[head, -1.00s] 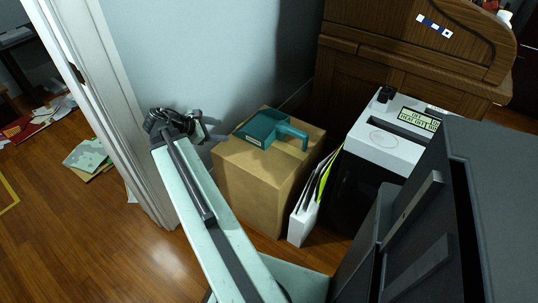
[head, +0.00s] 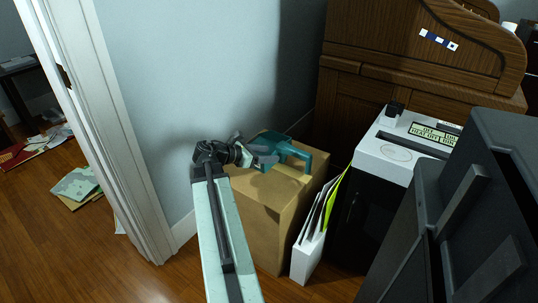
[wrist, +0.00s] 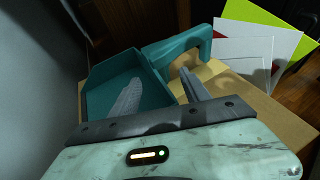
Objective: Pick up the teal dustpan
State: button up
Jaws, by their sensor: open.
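The teal dustpan (head: 287,151) lies on top of a cardboard box (head: 262,212), its handle pointing right. In the wrist view the dustpan (wrist: 100,82) shows its open pan on the left and its looped handle at the upper right. My gripper (head: 262,152) is over the left part of the dustpan in the head view and hides some of it. In the wrist view my gripper (wrist: 158,88) is open, with one finger over the pan and the other right of the pan's edge, below the handle. I cannot tell whether the fingers touch the dustpan.
A white file holder (head: 308,255) with papers and a yellow-green folder (head: 335,198) stands right of the box. A shredder (head: 385,160) is beyond it. A wooden desk (head: 415,70) is behind. A wall and door frame (head: 125,150) are at left.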

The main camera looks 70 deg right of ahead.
aim_at(279, 154)
jog(key=b+x, duration=0.1)
jog(key=x, duration=0.2)
jog(key=shift+s+d+f, duration=0.1)
jog(key=shift+d+f, duration=0.1)
jog(key=shift+d, duration=0.1)
grip_shut()
dwell(1.1)
